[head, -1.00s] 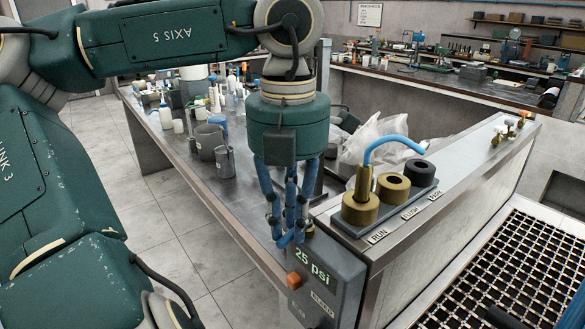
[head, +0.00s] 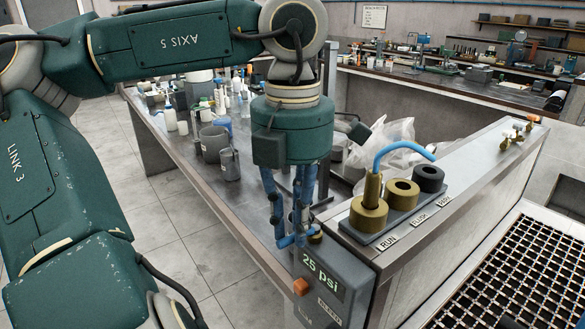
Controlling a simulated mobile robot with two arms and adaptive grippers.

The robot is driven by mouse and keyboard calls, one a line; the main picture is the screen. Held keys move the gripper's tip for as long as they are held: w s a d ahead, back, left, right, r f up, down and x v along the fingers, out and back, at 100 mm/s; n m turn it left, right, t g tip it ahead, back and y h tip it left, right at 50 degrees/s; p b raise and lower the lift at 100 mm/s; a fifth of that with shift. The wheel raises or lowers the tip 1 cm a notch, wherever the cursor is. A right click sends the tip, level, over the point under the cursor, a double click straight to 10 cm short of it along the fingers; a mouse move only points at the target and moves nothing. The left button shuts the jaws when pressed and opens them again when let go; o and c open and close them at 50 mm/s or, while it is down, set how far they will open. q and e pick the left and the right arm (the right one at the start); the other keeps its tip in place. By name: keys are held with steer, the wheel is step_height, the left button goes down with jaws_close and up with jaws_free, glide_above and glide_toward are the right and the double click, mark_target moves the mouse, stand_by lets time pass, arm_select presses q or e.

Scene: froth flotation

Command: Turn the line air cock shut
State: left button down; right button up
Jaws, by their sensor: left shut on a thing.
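My left gripper (head: 291,240) hangs down from its green wrist in the head view, with blue fingers just above the top of the grey air box. The fingers are closed together on the line air cock, which they mostly hide. A small brass-coloured part of the cock (head: 316,236) shows just right of the fingertips. I cannot tell the angle of its handle. The grey air box (head: 352,272) below reads 25 psi on its display (head: 323,273). My right gripper is not in view.
A block with RUN, FLUSH and PARK sockets (head: 402,212) stands right of the gripper; a brass fitting with a blue hose (head: 373,186) is in RUN. An orange button (head: 300,287) is on the air box. Mugs and bottles crowd the bench behind left. A metal grating (head: 515,275) lies at right.

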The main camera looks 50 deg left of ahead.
arm_select(q)
steer(key=c, duration=1.6)
jaws_free()
step_height(320, 180, up, 12)
steer(key=shift+r, duration=0.1)
